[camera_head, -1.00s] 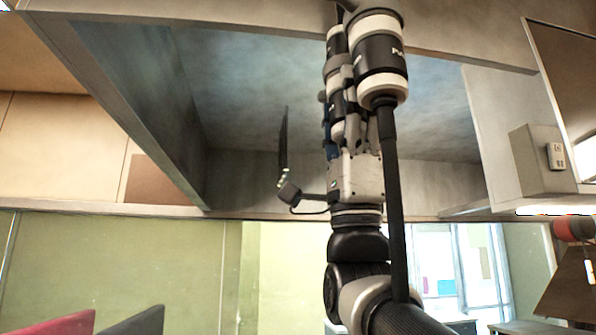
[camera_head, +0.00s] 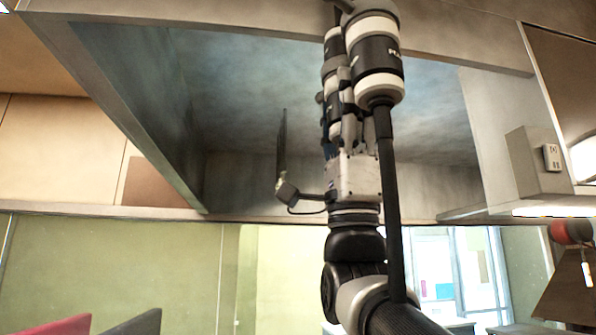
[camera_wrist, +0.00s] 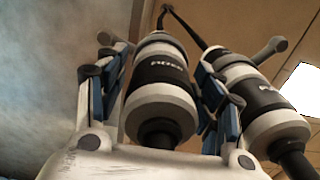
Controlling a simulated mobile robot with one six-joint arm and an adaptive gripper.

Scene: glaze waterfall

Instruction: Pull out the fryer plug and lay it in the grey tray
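Two plugs with black and white bands hang overhead from dark cords. In the wrist view the left plug (camera_wrist: 158,95) stands between the blue-padded fingers of my gripper (camera_wrist: 162,62). Narrow gaps show beside it, so the gripper looks open around it. The right plug (camera_wrist: 245,85) is outside the right finger. In the head view the nearer plug (camera_head: 376,50) has a thick black cable (camera_head: 392,210) running down past my arm, and it partly hides my gripper (camera_head: 345,115) and the other plug (camera_head: 335,45). Neither plug's label is fully readable. I see no grey tray.
A pale recessed hood or cabinet (camera_head: 260,90) surrounds the raised arm, with its lower edge (camera_head: 270,215) behind the wrist. A grey box with an outlet-like plate (camera_head: 551,157) is on the right. The hanging cable runs close beside my arm. Chair backs (camera_head: 135,322) show at lower left.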

